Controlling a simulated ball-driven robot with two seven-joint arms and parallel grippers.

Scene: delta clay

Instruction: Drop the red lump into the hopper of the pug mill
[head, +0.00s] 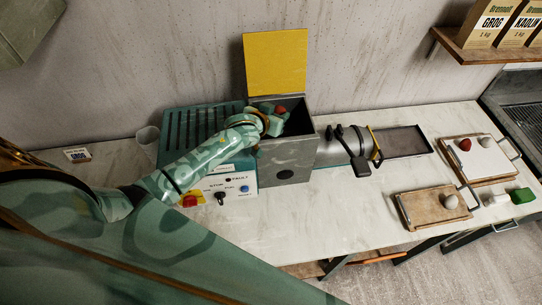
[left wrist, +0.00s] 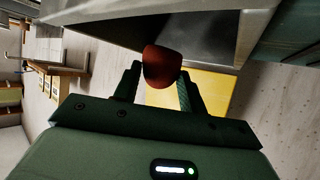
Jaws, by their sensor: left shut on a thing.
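My left gripper (head: 272,118) is at the open top of the pug mill's steel hopper (head: 298,156). It is shut on a red lump (head: 281,110). In the left wrist view the red lump (left wrist: 162,66) sits between the two fingertips of my left gripper (left wrist: 158,84), with the steel hopper wall close by. The hopper's yellow lid (head: 275,62) stands open behind it and also shows in the left wrist view (left wrist: 212,88). How far the lump is above or inside the rim is hard to tell. My right gripper is not in view.
A control box (head: 230,189) with a red button and switches stands at the hopper's front left. The mill's barrel (head: 335,150) runs right to a dark tray (head: 405,141).

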